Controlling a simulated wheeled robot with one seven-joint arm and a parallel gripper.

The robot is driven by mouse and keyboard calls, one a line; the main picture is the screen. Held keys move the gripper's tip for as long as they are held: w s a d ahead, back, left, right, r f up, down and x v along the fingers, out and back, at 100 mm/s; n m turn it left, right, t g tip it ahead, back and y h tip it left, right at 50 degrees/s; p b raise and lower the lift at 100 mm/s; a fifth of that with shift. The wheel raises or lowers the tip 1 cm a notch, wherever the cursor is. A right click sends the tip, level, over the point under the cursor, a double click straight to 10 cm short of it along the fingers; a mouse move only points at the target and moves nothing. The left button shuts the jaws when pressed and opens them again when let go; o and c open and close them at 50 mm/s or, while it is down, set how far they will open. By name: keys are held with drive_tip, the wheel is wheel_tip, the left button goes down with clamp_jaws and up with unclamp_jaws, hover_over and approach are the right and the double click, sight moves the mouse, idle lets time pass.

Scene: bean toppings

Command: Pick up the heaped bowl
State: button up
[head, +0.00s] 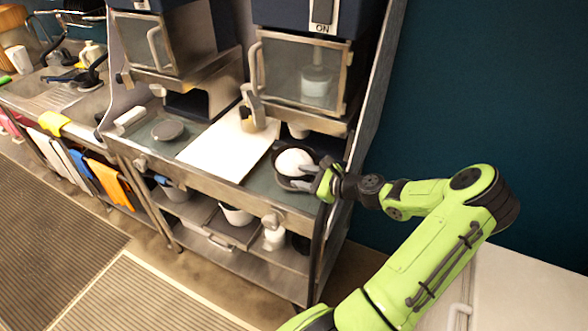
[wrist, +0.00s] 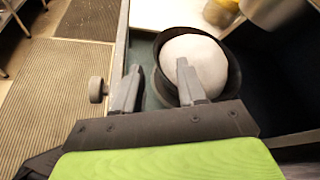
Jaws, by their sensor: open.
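The heaped bowl (wrist: 234,68) is dark, with a smooth white mound (wrist: 195,58) rising above its rim. In the head view the white mound (head: 293,161) shows in the dark bowl (head: 286,183) at the right end of the counter. My gripper (wrist: 158,80) is open at the near side of the bowl. In the wrist view one finger overlaps the mound, and the other is outside the bowl to its left. I cannot tell whether a finger touches the bowl. In the head view my gripper (head: 312,177) is at the bowl's right side and hides part of it.
A white board (head: 228,143) lies on the counter (head: 257,184) left of the bowl. A metal container (wrist: 272,12) stands behind the bowl. A machine with a glass door (head: 300,75) overhangs the counter. A round knob (wrist: 97,90) sticks out from the counter's front. A flat grey lid (head: 168,130) lies farther left.

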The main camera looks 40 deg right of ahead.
sight(285, 175)
drive_tip(key=x, duration=0.7)
drive_tip(key=shift+f, duration=0.15)
drive_tip(key=shift+s, duration=0.15)
drive_tip(key=shift+c, duration=1.3)
clamp_jaws()
